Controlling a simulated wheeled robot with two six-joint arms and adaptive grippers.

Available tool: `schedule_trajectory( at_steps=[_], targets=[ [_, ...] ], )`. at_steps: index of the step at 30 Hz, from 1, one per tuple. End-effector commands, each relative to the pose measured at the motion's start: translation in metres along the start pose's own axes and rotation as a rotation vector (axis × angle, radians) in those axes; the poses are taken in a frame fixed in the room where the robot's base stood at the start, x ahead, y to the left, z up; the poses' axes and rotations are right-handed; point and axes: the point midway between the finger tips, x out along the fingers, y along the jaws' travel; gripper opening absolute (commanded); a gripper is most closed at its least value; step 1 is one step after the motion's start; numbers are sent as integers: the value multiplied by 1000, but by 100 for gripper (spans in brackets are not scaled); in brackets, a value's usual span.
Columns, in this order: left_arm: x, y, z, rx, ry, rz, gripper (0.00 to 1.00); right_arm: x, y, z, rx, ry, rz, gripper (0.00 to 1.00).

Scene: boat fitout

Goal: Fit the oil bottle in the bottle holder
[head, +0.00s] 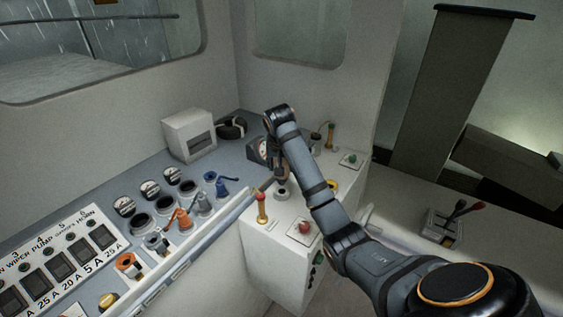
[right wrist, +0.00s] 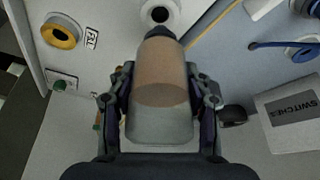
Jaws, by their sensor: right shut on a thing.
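My right gripper (right wrist: 160,112) is shut on the oil bottle (right wrist: 162,85), a clear bottle with orange-brown oil and a dark narrow end. In the right wrist view that end points at a white round holder with a dark hole (right wrist: 172,18). The holder also shows in the head view (head: 281,192), on the white console top, just below my right gripper (head: 280,168). There the bottle is mostly hidden by the gripper and arm. The bottle's end appears close to the holder, but I cannot tell whether they touch. My left gripper is not in view.
Around the holder are an orange-handled lever (head: 262,208), a red button (head: 304,227), a yellow ring (head: 332,186), a green button (head: 351,159) and a gauge (head: 262,149). Blue levers (head: 222,187) and a white switches box (head: 188,135) stand to the left.

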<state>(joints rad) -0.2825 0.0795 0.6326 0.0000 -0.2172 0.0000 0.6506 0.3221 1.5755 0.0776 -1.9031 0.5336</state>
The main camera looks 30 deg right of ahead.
Motion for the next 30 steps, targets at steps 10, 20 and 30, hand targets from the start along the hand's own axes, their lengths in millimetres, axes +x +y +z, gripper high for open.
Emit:
schedule_trajectory(
  at_steps=[10,20,30],
  targets=[
    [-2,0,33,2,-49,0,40,15,0,6,0,0,0,1],
    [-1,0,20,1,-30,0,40,29,0,12,0,0,0,1],
    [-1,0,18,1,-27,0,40,40,0,16,0,1,0,1]
  ],
)
